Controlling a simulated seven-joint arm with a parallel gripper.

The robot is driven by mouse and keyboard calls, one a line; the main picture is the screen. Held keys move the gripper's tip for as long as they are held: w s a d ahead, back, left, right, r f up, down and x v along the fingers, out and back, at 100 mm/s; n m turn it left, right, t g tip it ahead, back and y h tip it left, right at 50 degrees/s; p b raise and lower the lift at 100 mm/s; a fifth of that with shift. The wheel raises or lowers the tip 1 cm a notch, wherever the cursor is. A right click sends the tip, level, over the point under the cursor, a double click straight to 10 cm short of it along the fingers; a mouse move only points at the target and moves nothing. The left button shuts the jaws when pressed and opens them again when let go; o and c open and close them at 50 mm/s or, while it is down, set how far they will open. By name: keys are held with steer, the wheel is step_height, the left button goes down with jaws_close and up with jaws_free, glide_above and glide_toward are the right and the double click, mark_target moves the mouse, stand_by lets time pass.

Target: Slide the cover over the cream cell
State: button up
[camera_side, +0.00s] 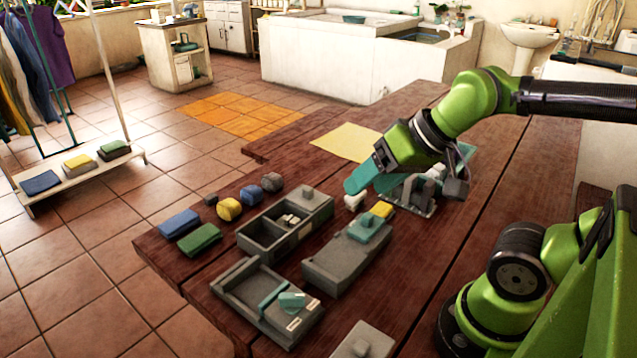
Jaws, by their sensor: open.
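A grey box (251,238) with open cells stands on the wooden table. Small cream pieces (290,220) lie in its middle cell, which I take as the cream cell; it is open on top. A grey cover (306,198) with a small knob sits at the box's far right end, beside that cell. The near left cell looks dark and empty. My gripper (360,180) is open, above the table to the right of the box and apart from the cover. Its teal end points down and left; the other finger is hard to make out.
A grey tray (235,290) with teal parts stands in front, and a grey block (330,268) with teal and yellow pieces to the right. Another knobbed grey piece (365,342) lies nearest. Coloured blocks (200,239) lie left. A yellow sheet (345,141) lies behind.

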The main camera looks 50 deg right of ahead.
steer(key=shift+c, duration=0.7)
steer(key=shift+d+f, duration=0.15)
steer(key=shift+f, duration=0.1)
steer(key=shift+c, duration=0.8)
steer(key=n+g+h, duration=0.2)
steer(key=n+g, duration=0.1)
steer(key=n, duration=0.1)
glide_toward(308, 188)
steer(key=x, duration=0.8)
steer(key=shift+f, duration=0.3)
steer(key=shift+c, duration=0.5)
jaws_close()
